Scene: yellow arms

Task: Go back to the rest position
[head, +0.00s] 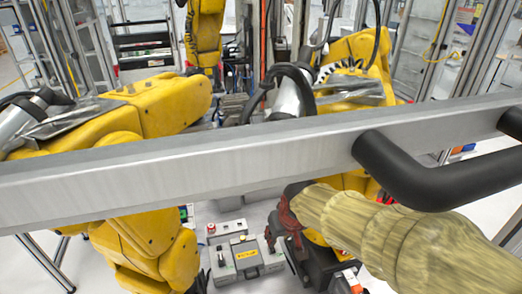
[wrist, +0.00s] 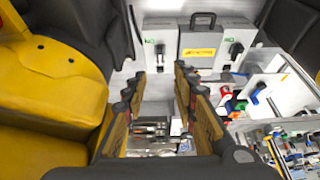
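My gripper (wrist: 157,85) shows in the wrist view with its two fingers apart and nothing between them. In the head view the dark reddish gripper (head: 277,228) is at the end of my tan arm, below the metal beam; its finger opening is too small to judge there. It points down near the grey control box (head: 246,258), which has a yellow label and a dark handle. In the wrist view the same grey box (wrist: 202,48) lies beyond the fingertips, and I see no contact with it.
A wide metal beam (head: 200,165) with a black handle (head: 430,180) crosses the head view in front of me. Large yellow robot arms stand left (head: 150,105) and behind it. In the wrist view, yellow housing (wrist: 50,75) is close on the left and cluttered shelves (wrist: 270,100) are on the right.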

